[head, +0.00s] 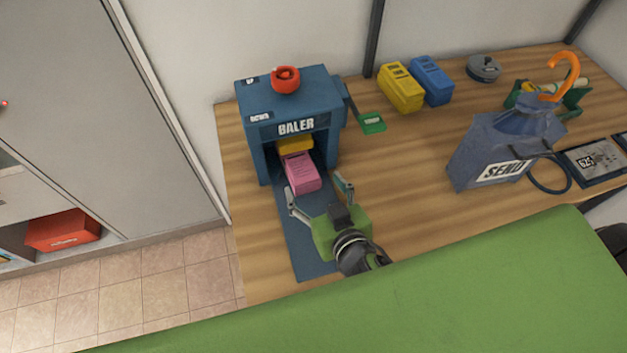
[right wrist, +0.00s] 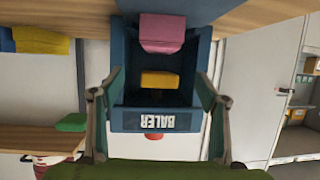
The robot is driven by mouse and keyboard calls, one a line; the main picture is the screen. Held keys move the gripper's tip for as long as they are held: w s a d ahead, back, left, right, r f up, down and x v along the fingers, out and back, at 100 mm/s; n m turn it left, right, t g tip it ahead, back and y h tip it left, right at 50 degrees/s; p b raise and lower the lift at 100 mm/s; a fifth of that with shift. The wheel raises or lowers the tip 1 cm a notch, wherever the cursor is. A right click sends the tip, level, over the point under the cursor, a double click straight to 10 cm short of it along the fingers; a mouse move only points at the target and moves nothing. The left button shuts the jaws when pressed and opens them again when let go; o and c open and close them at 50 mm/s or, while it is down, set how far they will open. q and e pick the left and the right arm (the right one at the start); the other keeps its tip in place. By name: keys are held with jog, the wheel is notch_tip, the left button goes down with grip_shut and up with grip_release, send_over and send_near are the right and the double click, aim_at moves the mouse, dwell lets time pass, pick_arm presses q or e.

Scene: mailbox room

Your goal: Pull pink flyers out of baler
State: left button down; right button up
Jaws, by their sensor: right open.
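The blue baler (head: 318,125) stands at the left end of the wooden table, with a red knob on top. The pink flyers (head: 301,173) form a block at the mouth of the baler, under a yellow part (head: 295,144). My right gripper (head: 318,186) is open and empty just in front of the flyers, its fingers spread to either side. In the right wrist view, which is upside down, the pink flyers (right wrist: 162,33) and the baler (right wrist: 155,122) lie ahead between the open fingers (right wrist: 158,95). My left gripper is not in view.
A green-ended lever (head: 372,122) sticks out at the baler's right side. Yellow (head: 400,87) and blue (head: 431,80) bundles stand behind it. A blue SEND bag (head: 500,145) stands farther right. Bare wooden tabletop (head: 410,175) lies between baler and bag.

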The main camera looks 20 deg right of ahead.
aim_at(298, 159)
jog(key=shift+w, duration=0.1)
jog(key=shift+w+f, duration=0.15)
jog(key=shift+w, duration=0.25)
jog(key=p+x, duration=0.1)
jog(key=x, duration=0.3)
jog(key=p+x, duration=0.2)
jog(key=x, duration=0.6)
jog(key=shift+w+a+f, duration=0.1)
jog(key=shift+w+f, duration=0.2)
jog(key=shift+w, duration=0.2)
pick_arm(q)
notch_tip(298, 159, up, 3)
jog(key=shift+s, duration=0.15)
pick_arm(e)
jog(key=shift+c, duration=0.4)
